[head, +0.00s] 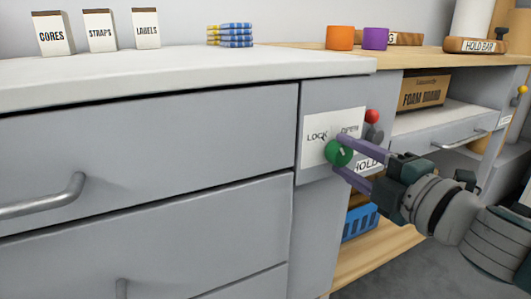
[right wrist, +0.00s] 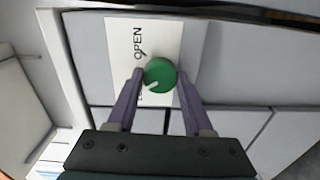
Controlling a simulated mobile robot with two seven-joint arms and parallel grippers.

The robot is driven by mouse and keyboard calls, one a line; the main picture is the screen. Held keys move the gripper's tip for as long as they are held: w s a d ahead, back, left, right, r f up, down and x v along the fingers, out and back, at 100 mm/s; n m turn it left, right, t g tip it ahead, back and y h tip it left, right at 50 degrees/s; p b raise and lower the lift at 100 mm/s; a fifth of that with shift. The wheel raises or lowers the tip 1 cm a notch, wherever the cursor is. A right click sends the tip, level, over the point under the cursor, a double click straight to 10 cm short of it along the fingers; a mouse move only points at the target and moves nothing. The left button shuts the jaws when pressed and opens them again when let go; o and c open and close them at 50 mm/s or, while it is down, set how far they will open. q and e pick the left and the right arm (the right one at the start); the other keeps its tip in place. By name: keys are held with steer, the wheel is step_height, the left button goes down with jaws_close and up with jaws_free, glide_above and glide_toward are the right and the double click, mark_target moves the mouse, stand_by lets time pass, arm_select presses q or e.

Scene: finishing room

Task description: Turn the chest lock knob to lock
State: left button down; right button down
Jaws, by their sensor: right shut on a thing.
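The green round lock knob (head: 334,154) sits on a white label plate (head: 313,124) on the grey chest front. The plate reads LOCK at left and OPEN at right. My right gripper (head: 340,156) is shut on the knob, one purple finger on each side. In the right wrist view, the knob (right wrist: 160,73) shows between the fingertips (right wrist: 160,78). Its white pointer mark slants down-left there, away from the word OPEN and toward the lower word, which is mostly hidden. My left gripper is not in view.
A red ball knob (head: 372,116) stands close to my right fingers, above a HOLD label (head: 367,165). Drawers with a bar handle (head: 45,200) are at left. A FOAM BOARD box (head: 423,91) and a blue crate (head: 361,222) are in the shelves at right.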

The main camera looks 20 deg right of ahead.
steer(key=shift+n, duration=1)
steer(key=shift+c, duration=1.5)
jaws_free()
steer(key=shift+s, duration=0.1)
steer(key=s+p, duration=0.1)
steer(key=s, duration=0.8)
steer(key=shift+s+d+r+p, duration=0.15)
steer(key=shift+s+d+p, duration=0.15)
steer(key=shift+s+d, duration=0.1)
